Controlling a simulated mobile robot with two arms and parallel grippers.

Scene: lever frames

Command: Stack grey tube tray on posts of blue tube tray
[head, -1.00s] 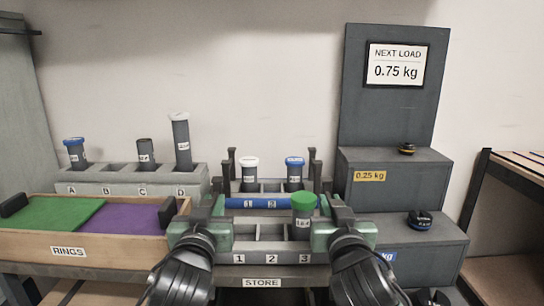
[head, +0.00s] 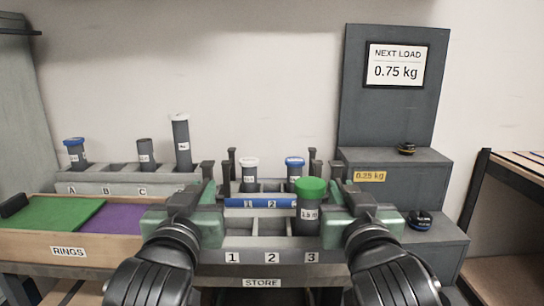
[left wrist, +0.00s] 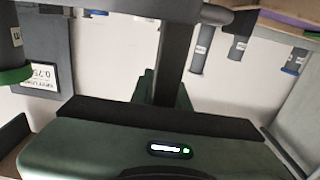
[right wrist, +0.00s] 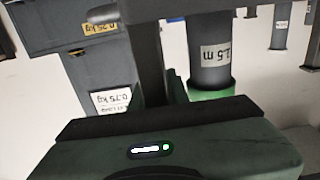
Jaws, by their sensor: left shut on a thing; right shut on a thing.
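The grey tube tray (head: 251,258), marked 1, 2 and 3, is in front of me between my grippers, above the STORE shelf. A green-capped tube (head: 310,213) stands upright in its slot 3; slots 1 and 2 look empty. My left gripper (head: 188,203) is shut on the tray's left end, my right gripper (head: 354,202) on its right end. The blue tube tray (head: 262,202) is behind it, partly hidden. It holds a white-capped tube (head: 250,175) and a blue-capped tube (head: 294,173). Its dark posts (head: 231,165) rise at both ends.
A grey rack (head: 125,177) with several tubes stands back left. A wooden box (head: 110,252) labelled RINGS, with green and purple mats, is close to my left gripper. Grey steps (head: 395,205) with dark weights and a load sign (head: 396,68) stand at the right.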

